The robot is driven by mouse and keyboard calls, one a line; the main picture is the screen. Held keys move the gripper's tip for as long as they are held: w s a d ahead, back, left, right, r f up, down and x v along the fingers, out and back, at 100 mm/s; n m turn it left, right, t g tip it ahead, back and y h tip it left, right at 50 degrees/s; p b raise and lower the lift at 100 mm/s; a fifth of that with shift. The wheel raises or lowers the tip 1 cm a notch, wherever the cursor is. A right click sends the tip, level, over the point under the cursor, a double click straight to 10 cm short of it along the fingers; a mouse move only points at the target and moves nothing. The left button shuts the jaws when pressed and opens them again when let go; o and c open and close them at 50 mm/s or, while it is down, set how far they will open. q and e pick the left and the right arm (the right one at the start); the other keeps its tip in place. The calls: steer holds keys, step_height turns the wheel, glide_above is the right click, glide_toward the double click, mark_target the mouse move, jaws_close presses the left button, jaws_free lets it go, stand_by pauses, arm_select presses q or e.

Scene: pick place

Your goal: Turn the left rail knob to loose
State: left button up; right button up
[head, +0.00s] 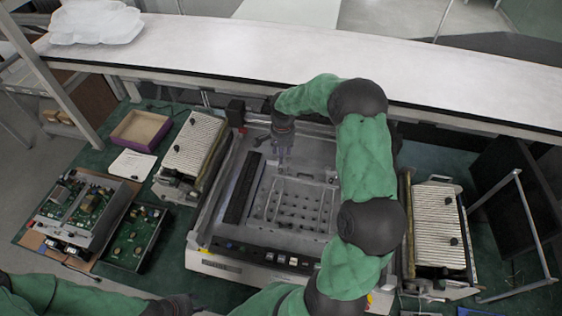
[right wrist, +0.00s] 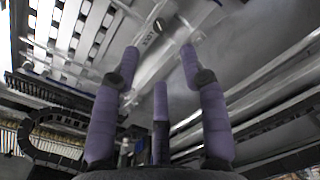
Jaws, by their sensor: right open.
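In the head view this gripper hangs over the bed of the machine (head: 228,266), and the knob is too small to make out there. My left gripper (head: 178,305) is a dark shape at the bottom edge, its fingers unclear.
Slatted feeder units (head: 192,145) and (head: 438,225) flank the machine. A black cable chain (head: 240,190) and a perforated plate (head: 292,205) lie inside it. Circuit boards (head: 80,205) and a purple-edged box (head: 140,130) lie at left. A white counter (head: 250,55) runs behind.

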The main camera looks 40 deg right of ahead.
mark_target(281, 170)
step_height(281, 170, down, 10)
steer(key=shift+w+f+p, duration=0.1)
steer(key=shift+w+p, duration=0.05)
steer(key=shift+p, duration=0.15)
jaws_close()
